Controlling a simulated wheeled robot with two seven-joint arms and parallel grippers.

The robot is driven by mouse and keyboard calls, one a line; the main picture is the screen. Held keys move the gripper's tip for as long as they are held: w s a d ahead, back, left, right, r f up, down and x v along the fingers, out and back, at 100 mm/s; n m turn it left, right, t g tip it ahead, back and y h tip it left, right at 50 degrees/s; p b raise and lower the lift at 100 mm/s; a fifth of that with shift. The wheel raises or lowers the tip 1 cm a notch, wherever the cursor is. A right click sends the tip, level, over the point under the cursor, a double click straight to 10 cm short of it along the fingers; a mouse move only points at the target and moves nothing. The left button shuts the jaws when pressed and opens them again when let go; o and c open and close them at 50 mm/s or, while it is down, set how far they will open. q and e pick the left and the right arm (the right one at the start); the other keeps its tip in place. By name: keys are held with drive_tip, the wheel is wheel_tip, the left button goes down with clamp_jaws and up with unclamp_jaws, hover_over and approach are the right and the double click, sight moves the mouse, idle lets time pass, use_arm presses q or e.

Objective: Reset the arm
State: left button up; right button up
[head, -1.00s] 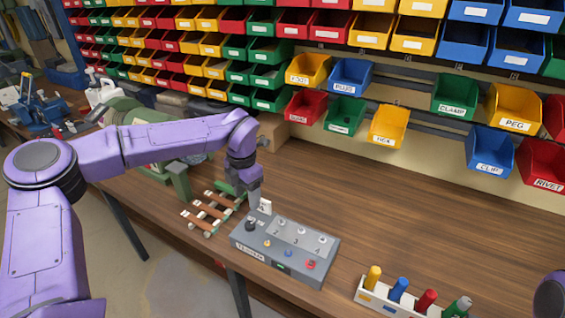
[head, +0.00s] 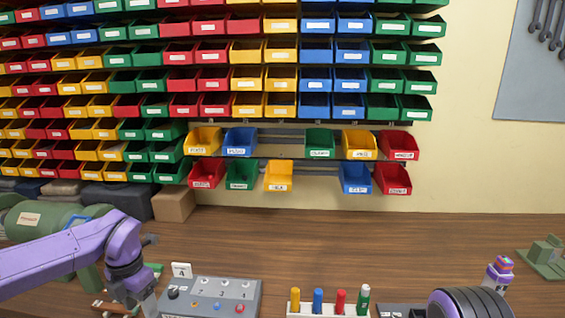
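My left arm comes in from the lower left, and its gripper (head: 148,301) points down at the left end of the grey control box (head: 250,292). Whether its fingers are open or shut is too small to tell, and no held object shows. The box has a black knob (head: 173,292), numbered switches, and yellow, blue and red buttons. A white card marked 4 (head: 181,270) stands behind its left end.
A white rack (head: 328,309) holds yellow, blue, red and green pegs right of the box. Labelled bins hang on the back wall, including a yellow one (head: 278,177). A cardboard box (head: 174,204) and green machine (head: 40,220) stand at left. The middle back of the bench (head: 340,240) is clear.

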use_arm(q)
drive_tip(key=s+d+f+m+t+y+b, duration=0.1)
drive_tip(key=s+d+f+m+t, duration=0.15)
drive_tip(key=f+m, duration=0.35)
drive_tip(key=s+d+f+m+t+y, duration=0.15)
drive_tip(key=s+f+m, duration=0.25)
drive_tip(key=f, duration=0.5)
drive_tip(key=s+d+f+m+t+y+b, duration=0.1)
drive_tip(key=s+f+m+t+y, duration=0.15)
drive_tip(key=f+m, duration=0.35)
drive_tip(key=s+a+f+m+g, duration=0.1)
drive_tip(key=s+f+m, duration=0.2)
drive_tip(key=s, duration=0.4)
drive_tip(key=s+a+f+m+g+h, duration=0.1)
drive_tip(key=s+f+m, duration=0.2)
drive_tip(key=s, duration=0.4)
drive_tip(key=s+a+f+m+g+b, duration=0.1)
drive_tip(key=s+f+m, duration=0.2)
drive_tip(key=s+f, duration=0.2)
drive_tip(key=s, duration=0.3)
drive_tip(key=shift+a+h, duration=0.15)
drive_tip(key=shift+h, duration=0.15)
use_arm(e)
drive_tip(key=f, duration=0.3)
drive_tip(key=shift+s, duration=0.4)
